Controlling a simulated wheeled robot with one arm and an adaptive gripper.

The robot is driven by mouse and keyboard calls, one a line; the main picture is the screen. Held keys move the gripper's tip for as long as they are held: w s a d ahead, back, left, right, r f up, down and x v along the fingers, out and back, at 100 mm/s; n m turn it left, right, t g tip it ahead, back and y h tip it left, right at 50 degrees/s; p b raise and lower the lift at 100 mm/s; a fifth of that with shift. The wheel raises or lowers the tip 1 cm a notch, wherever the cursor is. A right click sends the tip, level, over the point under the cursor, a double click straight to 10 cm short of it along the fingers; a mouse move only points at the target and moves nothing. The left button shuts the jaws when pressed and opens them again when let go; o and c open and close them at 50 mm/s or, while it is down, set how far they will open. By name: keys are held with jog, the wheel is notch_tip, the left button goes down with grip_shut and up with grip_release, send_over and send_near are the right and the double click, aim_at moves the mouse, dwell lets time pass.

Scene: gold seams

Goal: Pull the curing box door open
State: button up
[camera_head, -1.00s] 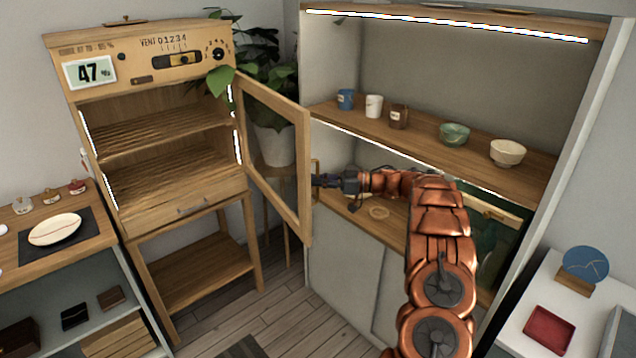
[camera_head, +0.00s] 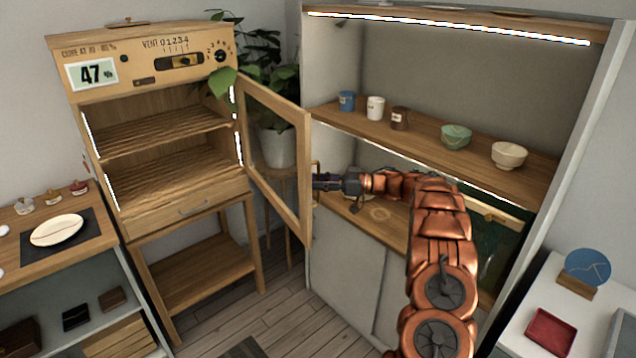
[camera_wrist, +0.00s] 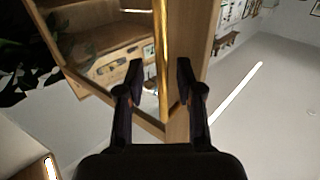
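The curing box (camera_head: 150,130) is a wooden cabinet on legs at the left of the head view, with a display reading 47. Its framed door (camera_head: 304,180) stands wide open, swung out to the right, and the shelves inside show. A gold bar handle (camera_wrist: 161,60) runs along the door frame (camera_wrist: 205,45) in the wrist view. My gripper (camera_head: 320,181) is at the door's outer edge by the handle. In the wrist view its two dark fingers (camera_wrist: 160,82) are apart, one on each side of the handle, with gaps showing.
A shelf unit (camera_head: 330,108) with cups and bowls stands behind my arm. A plant (camera_head: 265,75) in a white pot (camera_head: 277,147) is behind the door. A side counter (camera_head: 30,262) is at the left and a white table (camera_head: 510,325) at the lower right. The floor (camera_head: 290,315) before the box is mostly clear.

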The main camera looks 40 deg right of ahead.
jog(key=shift+s+d, duration=0.1)
jog(key=v, duration=0.7)
dwell(0.6)
